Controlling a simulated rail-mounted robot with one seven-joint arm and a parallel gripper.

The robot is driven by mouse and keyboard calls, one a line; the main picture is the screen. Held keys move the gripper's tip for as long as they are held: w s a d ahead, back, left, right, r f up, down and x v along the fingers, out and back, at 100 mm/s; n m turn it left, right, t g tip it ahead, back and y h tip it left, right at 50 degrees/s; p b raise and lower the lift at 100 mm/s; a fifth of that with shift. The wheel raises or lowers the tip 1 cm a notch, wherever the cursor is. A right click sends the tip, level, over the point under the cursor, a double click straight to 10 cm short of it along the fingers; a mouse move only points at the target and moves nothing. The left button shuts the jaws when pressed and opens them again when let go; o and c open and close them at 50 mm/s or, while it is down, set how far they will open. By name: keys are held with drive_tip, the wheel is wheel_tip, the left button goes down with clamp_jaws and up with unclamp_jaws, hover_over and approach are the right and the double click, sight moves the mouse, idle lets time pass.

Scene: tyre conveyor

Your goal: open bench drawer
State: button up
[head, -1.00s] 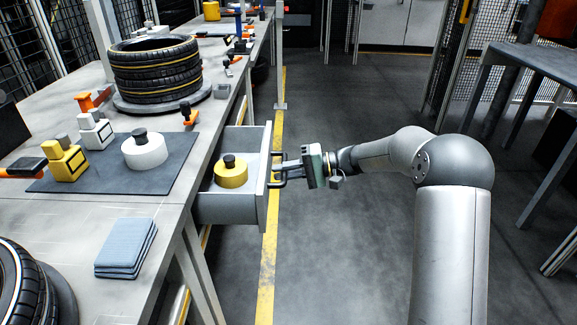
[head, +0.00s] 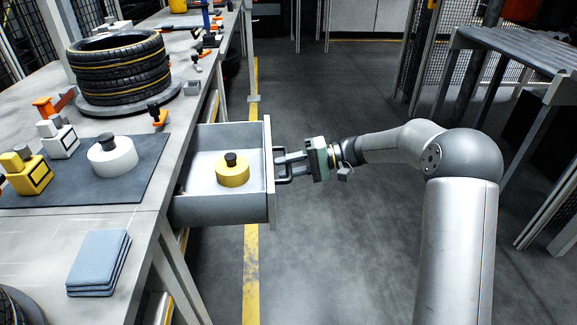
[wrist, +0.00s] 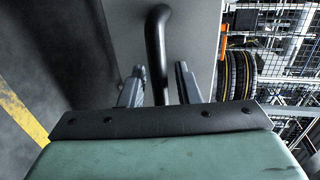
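The grey bench drawer (head: 225,208) stands pulled out from under the bench top in the head view, its inside showing. A yellow round weight with a black knob (head: 232,173) sits in it. The dark bar handle (head: 279,150) is on the drawer front. My gripper (head: 287,165) is at the handle, coming from the right. The exact finger contact is hard to see.
The bench (head: 100,218) on the left holds stacked tyres (head: 122,75), a white weight (head: 112,154), a yellow block (head: 27,174) and blue cloths (head: 99,262). Open floor (head: 335,235) lies right of the drawer.

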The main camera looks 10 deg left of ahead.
drive_tip(key=p+v, duration=0.3)
drive_tip(key=v, duration=1.4)
drive_tip(key=shift+d+p, duration=0.2)
drive_tip(key=shift+p, duration=0.15)
drive_tip(key=shift+w+r, duration=0.1)
drive_tip(key=s+a+r+m+h+p, duration=0.1)
drive_tip(key=s+a+r+h+p, duration=0.2)
drive_tip(key=s+r+h+p, duration=0.7)
drive_tip(key=s+d+r+t+h+p, duration=0.1)
drive_tip(key=s+r+p, duration=0.3)
drive_tip(key=s, duration=0.4)
drive_tip(key=s+d+r+t+h+p, duration=0.1)
drive_tip(key=s+d+r+h+p, duration=0.1)
drive_tip(key=s+p, duration=0.4)
drive_tip(key=s+d+r+m+t+h+p, duration=0.1)
drive_tip(key=s+d+r+p, duration=0.4)
drive_tip(key=s, duration=0.7)
drive_tip(key=shift+s+d+r+t+h, duration=0.2)
drive_tip(key=shift+r+t+h, duration=0.1)
drive_tip(key=shift+r+h, duration=0.15)
